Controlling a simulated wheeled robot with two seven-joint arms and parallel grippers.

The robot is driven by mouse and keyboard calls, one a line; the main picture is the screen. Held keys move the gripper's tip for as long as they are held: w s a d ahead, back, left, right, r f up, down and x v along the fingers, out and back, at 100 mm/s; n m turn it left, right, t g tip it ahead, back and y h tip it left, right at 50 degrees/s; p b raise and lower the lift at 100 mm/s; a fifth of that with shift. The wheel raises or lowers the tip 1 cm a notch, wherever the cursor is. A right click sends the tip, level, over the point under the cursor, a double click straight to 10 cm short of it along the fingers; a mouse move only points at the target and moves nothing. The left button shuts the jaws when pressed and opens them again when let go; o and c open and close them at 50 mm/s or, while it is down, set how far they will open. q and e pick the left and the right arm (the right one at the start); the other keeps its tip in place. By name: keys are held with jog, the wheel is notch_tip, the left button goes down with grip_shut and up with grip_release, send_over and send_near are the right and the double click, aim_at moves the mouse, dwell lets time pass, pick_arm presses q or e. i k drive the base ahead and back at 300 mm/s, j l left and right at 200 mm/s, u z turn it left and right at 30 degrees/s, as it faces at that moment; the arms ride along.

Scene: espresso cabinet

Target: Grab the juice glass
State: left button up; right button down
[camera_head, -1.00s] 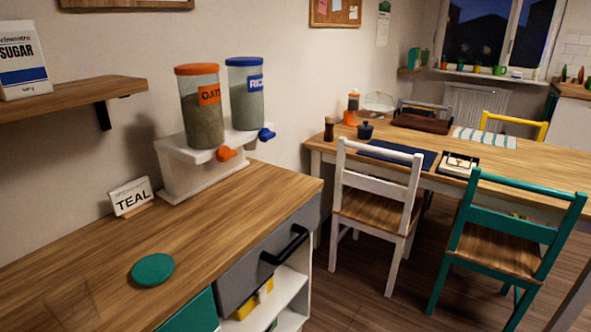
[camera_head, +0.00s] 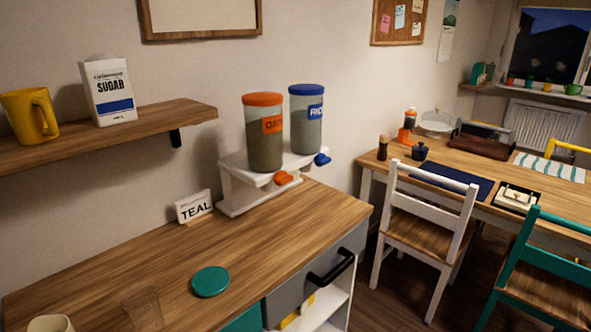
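I cannot clearly make out a juice glass. A faint see-through shape (camera_head: 143,309) shows on the wooden counter (camera_head: 250,233) near the bottom edge, left of the teal disc (camera_head: 210,281); I cannot tell whether it is a clear glass. The rim of a beige vessel (camera_head: 50,324) shows at the bottom left corner, mostly cut off. Neither of my grippers is in view.
A shelf (camera_head: 100,137) holds a yellow mug (camera_head: 30,116) and sugar box (camera_head: 108,91). Chairs and a table stand right.

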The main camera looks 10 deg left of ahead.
aim_at(139, 302)
jog(key=u, duration=1.35)
jog(key=j+z, duration=0.15)
jog(key=j, duration=1.15)
